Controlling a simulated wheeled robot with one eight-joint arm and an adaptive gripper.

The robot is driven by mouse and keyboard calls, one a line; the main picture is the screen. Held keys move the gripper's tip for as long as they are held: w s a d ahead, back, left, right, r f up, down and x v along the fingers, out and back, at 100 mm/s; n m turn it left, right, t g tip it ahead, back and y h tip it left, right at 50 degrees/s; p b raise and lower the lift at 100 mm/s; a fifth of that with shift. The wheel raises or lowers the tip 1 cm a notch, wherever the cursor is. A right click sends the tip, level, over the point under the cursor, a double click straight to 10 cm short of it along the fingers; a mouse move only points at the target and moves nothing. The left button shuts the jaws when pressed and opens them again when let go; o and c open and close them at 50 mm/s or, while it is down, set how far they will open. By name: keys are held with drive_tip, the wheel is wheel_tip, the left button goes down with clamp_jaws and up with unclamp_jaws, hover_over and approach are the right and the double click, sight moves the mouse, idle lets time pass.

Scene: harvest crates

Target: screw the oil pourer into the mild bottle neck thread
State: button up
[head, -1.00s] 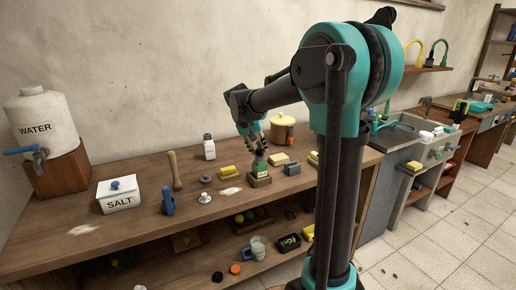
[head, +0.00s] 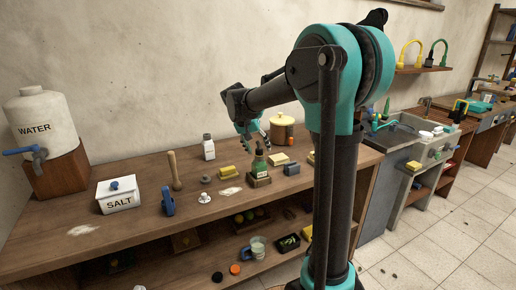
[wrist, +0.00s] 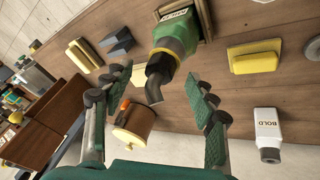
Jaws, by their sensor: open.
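The green bottle (head: 259,167) stands upright in a wooden holder (head: 259,181) on the bench; its label is only partly readable in the wrist view (wrist: 178,35). The dark oil pourer (head: 258,150) sits on its neck, and its bent spout (wrist: 155,84) points toward the wrist camera. I cannot tell how tightly the thread is engaged. My gripper (head: 250,134) is open just above and behind the pourer. In the wrist view my gripper (wrist: 157,82) has its fingers spread on either side of the spout, apart from it.
A white BOLD shaker (head: 209,148), an orange-brown pot (head: 282,130), yellow blocks (head: 279,159) and a grey block (head: 291,169) stand near the bottle. A salt box (head: 119,197) and water tank (head: 42,130) are at left. The bench front is partly clear.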

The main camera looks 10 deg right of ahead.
drive_tip(key=v, duration=1.1)
drive_tip(key=shift+s+a+r, duration=0.15)
drive_tip(key=shift+a+r, duration=0.05)
drive_tip(key=shift+r, duration=0.15)
drive_tip(key=s+d+f+n+y, duration=0.1)
drive_tip(key=s+d+f, duration=0.3)
drive_tip(key=s+f, duration=0.9)
drive_tip(key=s+d+f+n+t+y, duration=0.1)
drive_tip(key=s+d+f+n+y, duration=0.1)
drive_tip(key=s+f, duration=1.2)
drive_tip(key=d+f+y, duration=0.1)
drive_tip(key=d, duration=0.1)
drive_tip(key=shift+d+f+n, duration=0.25)
drive_tip(key=shift+f+n, duration=0.05)
drive_tip(key=shift+f, duration=0.1)
